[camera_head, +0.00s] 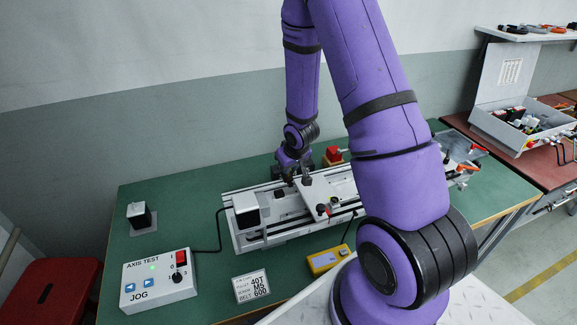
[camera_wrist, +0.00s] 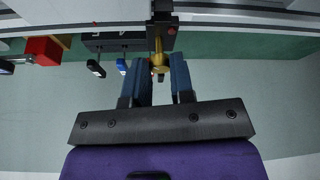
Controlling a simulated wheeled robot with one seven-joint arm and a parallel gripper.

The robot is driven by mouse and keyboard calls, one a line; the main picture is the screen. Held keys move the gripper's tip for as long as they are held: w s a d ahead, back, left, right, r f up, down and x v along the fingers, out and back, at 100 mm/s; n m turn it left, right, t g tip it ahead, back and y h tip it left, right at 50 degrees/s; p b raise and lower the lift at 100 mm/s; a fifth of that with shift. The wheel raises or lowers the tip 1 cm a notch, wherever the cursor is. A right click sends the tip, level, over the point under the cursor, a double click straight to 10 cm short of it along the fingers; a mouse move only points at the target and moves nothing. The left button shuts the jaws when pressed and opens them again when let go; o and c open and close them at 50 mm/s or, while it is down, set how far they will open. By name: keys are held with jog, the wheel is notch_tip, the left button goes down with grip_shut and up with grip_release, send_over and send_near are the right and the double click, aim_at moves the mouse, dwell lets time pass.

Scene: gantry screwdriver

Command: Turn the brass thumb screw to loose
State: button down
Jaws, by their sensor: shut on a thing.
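The brass thumb screw (camera_wrist: 159,62) shows in the wrist view at the top centre, on a dark block (camera_wrist: 163,25) of the gantry. In the head view my gripper (camera_head: 300,181) is small and reaches down at the back edge of the gantry (camera_head: 285,236). The screw itself cannot be made out there. How far the screw is turned cannot be told.
The gantry lies on a green table (camera_head: 195,198). A white AXIS TEST box (camera_head: 160,282), a label card (camera_head: 251,286) and a yellow device (camera_head: 328,259) stand in front. A red-topped button (camera_head: 333,154) is behind the gantry. A red stool (camera_head: 50,290) stands at left.

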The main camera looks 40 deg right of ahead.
jog(key=n, duration=0.2)
jog(key=n+y, duration=0.1)
jog(key=n, duration=0.1)
jog(key=shift+d+y, duration=0.2)
jog(key=shift+y, duration=0.1)
jog(key=n, duration=0.2)
jog(key=n+y, duration=0.1)
jog(key=n, duration=0.1)
jog(key=shift+d+g+y, duration=0.15)
jog(key=shift+g+y, duration=0.15)
jog(key=shift+g, duration=0.1)
jog(key=n+g+y, duration=0.1)
jog(key=n, duration=0.2)
jog(key=shift+w+n, duration=0.15)
jog(key=shift+n, duration=0.25)
jog(key=shift+w+d+n+g+y, duration=0.1)
jog(key=shift+n+g+y, duration=0.2)
jog(key=shift+n, duration=0.75)
jog(key=shift+n+g+y, duration=0.1)
jog(key=shift+n+g, duration=0.3)
jog(key=shift+n, duration=0.65)
jog(key=c, duration=1)
grip_release()
